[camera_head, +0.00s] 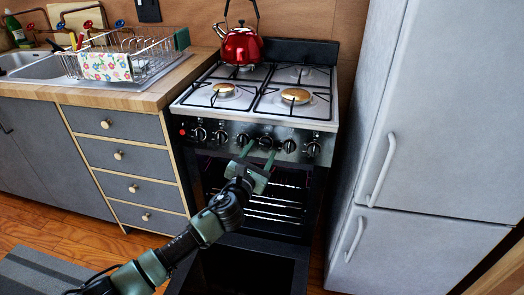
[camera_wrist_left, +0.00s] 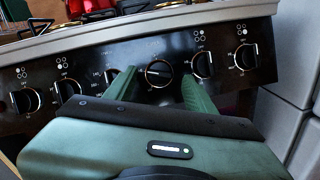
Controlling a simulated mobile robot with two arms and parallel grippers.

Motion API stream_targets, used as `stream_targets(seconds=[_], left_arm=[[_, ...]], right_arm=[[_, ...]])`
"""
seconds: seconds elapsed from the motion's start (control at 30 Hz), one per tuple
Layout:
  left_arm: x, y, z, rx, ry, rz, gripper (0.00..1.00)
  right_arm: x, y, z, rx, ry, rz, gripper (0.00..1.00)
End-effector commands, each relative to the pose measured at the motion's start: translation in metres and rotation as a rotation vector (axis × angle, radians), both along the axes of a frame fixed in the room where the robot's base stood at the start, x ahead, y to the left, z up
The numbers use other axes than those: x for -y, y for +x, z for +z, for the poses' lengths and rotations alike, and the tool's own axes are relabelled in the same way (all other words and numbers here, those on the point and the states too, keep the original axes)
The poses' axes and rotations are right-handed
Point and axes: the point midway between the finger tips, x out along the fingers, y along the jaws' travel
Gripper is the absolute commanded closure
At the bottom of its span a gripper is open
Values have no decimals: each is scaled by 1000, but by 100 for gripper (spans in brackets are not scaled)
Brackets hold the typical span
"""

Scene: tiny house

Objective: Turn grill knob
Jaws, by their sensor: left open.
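The stove's black control panel (camera_head: 185,121) carries a row of several round knobs. My left gripper (camera_head: 259,152) is open in front of this panel, fingers pointing at it. In the left wrist view one knob (camera_wrist_left: 159,72) shows between the two open green fingertips (camera_wrist_left: 158,82), with a space on each side. No burner-dot mark shows above this knob, unlike the knobs (camera_wrist_left: 202,64) and (camera_wrist_left: 246,56) to its right. The knob (camera_wrist_left: 113,76) to its left has small numbers beside it. I cannot tell whether the fingers touch the panel. My right gripper is out of view.
The oven door (camera_head: 245,270) hangs open below my arm, with racks (camera_head: 275,205) inside. A red kettle (camera_head: 241,46) stands on the back left burner. A grey fridge (camera_head: 425,110) stands close on the right. Drawers (camera_head: 130,155) and a dish rack (camera_head: 130,60) are on the left.

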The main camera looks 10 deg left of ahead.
Motion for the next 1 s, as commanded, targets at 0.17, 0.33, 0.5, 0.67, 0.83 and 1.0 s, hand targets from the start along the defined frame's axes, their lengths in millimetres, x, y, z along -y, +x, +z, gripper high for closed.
stream_targets(seconds=[0.17, 0.33, 0.5, 0.67, 0.83, 1.0], left_arm=[[2, 18, -1, -1, 0, 1, 45], [2, 21, -1, -1, -1, -1, 45], [2, 21, -1, -1, -1, -1, 48], [2, 21, -1, -1, -2, -1, 92], [2, 21, -1, -2, -4, 1, 100], [3, 21, -2, -2, -31, 9, 100]], right_arm=[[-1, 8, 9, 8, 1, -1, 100], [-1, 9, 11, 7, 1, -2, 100], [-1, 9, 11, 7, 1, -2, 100], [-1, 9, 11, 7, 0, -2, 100], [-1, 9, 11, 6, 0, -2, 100], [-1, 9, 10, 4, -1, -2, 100]])
